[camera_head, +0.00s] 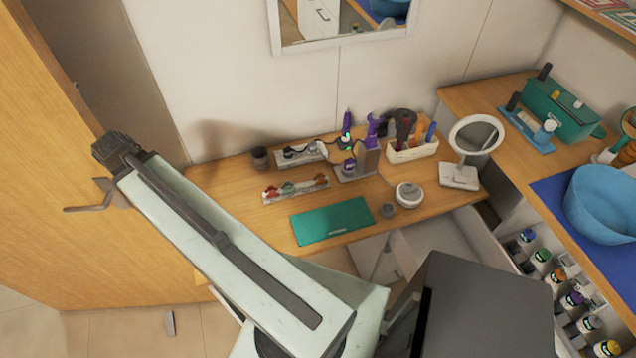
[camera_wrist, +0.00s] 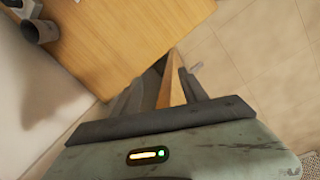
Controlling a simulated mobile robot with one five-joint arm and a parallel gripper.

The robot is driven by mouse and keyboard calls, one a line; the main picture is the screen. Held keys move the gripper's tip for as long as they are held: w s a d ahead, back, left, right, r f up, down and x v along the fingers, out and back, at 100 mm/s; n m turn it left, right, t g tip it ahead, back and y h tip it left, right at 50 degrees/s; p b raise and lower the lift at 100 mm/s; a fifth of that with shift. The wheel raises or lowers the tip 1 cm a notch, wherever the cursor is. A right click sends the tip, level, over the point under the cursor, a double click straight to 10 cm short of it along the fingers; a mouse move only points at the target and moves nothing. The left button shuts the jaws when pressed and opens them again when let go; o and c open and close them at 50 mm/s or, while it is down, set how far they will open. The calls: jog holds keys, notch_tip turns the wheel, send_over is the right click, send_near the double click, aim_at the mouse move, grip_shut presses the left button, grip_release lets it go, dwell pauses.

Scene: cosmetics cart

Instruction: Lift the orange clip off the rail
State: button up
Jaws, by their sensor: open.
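A low pale rail (camera_head: 297,190) lies on the wooden desk behind the teal mat, with several small coloured clips along it. A reddish clip is at its left end, a green one is near its middle, and a small orange-brown clip (camera_head: 320,180) is near its right end. The clips are too small to tell their exact grip on the rail. My gripper (camera_head: 84,202) is left of the desk, well away from the rail. In the wrist view my gripper (camera_wrist: 163,82) has its two dark fingers apart with nothing held. No clip shows clearly there.
A dark cup (camera_head: 260,158) stands left of the rail. A teal mat (camera_head: 332,221) lies in front. A wooden panel (camera_head: 50,150) rises behind my gripper.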

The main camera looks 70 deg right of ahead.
jog(key=s+d+f+n+g+h+b, duration=0.1)
jog(key=s+d+f+b, duration=0.15)
jog(key=s+d, duration=0.45)
jog(key=s+d+f+n+b, duration=0.15)
jog(key=d+f, duration=0.25)
jog(key=d, duration=0.7)
jog(key=n+g+b, duration=0.2)
jog(key=n+b, duration=0.1)
jog(key=b, duration=0.3)
send_over(319, 175)
jog(key=w+a, duration=0.2)
notch_tip(319, 175, down, 4)
jog(key=shift+s+f, duration=0.1)
jog(key=shift+f, duration=0.1)
jog(key=shift+s+d, duration=0.15)
jog(key=shift+s, duration=0.1)
jog(key=b+x, duration=0.8)
jog(key=shift+w+d, duration=0.1)
jog(key=shift+w, duration=0.15)
jog(key=shift+r, duration=0.15)
grip_shut()
